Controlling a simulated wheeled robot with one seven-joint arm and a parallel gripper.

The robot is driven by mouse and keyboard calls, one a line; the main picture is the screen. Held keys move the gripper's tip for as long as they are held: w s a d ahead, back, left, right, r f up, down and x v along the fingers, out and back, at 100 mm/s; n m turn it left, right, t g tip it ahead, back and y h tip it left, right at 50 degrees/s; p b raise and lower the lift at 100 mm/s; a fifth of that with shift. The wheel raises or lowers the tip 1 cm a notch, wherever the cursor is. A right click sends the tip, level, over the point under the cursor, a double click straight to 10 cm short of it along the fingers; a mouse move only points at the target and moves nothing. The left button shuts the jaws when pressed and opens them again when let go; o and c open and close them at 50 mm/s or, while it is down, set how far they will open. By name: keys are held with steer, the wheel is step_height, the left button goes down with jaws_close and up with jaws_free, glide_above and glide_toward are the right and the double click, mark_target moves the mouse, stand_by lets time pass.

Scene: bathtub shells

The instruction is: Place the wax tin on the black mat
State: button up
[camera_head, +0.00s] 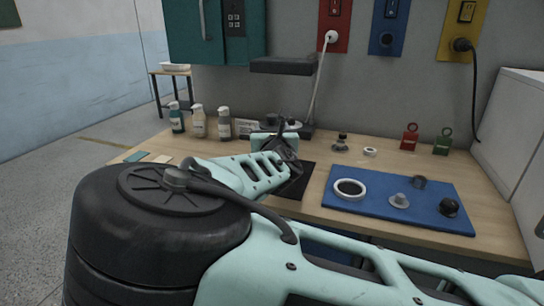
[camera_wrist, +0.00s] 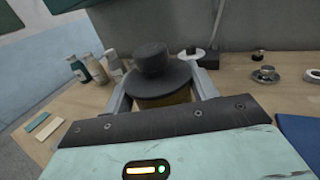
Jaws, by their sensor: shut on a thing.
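My gripper (camera_wrist: 162,90) is shut on a round tin with a dark lid, a dark knob-like top and a yellow-brown side (camera_wrist: 165,99); I take it for the wax tin. One finger lies on each side of it. In the head view my gripper (camera_head: 289,152) is over the rear part of the workbench, and my arm hides most of the tin. The black mat (camera_head: 297,185) lies flat on the bench below and just in front of my gripper, partly covered by my arm. I cannot tell the height of the tin above the bench.
A blue mat (camera_head: 440,215) with a white ring (camera_head: 350,189) and several small parts lies to the right. Several bottles (camera_head: 198,121) stand at the back left. A metal part (camera_head: 340,143) and red and green tags (camera_head: 409,138) stand at the back right.

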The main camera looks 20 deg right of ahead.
steer(key=shift+f, duration=2.75)
steer(key=shift+f, duration=0.1)
steer(key=o, duration=1.7)
steer(key=b+v, duration=0.1)
steer(key=v, duration=1.1)
